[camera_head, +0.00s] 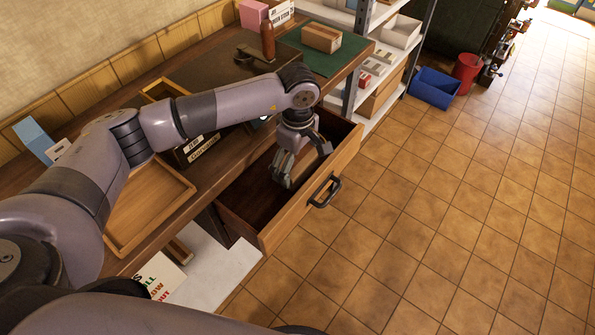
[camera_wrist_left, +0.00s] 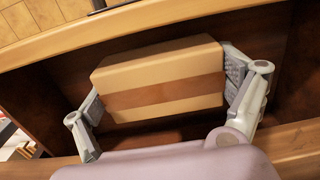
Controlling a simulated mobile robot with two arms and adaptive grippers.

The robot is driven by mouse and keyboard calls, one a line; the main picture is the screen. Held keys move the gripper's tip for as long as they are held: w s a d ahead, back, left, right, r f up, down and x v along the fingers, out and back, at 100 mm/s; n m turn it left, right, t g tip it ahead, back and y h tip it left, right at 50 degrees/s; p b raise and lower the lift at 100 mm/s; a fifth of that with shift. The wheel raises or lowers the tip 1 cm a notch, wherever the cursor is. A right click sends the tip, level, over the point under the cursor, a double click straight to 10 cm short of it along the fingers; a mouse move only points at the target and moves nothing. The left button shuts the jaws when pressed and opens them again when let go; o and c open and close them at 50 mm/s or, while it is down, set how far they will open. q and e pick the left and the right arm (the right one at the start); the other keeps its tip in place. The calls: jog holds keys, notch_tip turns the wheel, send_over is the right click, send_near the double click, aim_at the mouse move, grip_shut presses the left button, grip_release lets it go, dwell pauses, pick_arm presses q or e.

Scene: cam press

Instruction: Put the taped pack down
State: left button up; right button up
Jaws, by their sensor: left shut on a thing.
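In the head view my left gripper (camera_head: 298,168) reaches down into the open drawer (camera_head: 247,190), and the pack is mostly hidden there by the fingers. I cannot tell whether the pack touches the drawer's floor. My right gripper is not in view.
The drawer's front with its dark handle (camera_head: 325,191) sticks out over the tiled floor. A wooden tray (camera_head: 150,215) lies on the bench at left. Another box (camera_head: 321,37) stands on a green mat (camera_head: 340,58). A blue bin (camera_head: 434,87) stands on the floor.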

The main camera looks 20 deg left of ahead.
aim_at(298, 159)
pick_arm(q)
notch_tip(298, 159, down, 5)
jog(key=shift+r, duration=0.2)
jog(key=shift+f, duration=0.2)
jog(key=shift+f, duration=0.1)
jog(key=o, duration=1.2)
notch_tip(298, 159, up, 12)
jog(key=shift+r+b, duration=0.15)
jog(key=shift+b, duration=0.55)
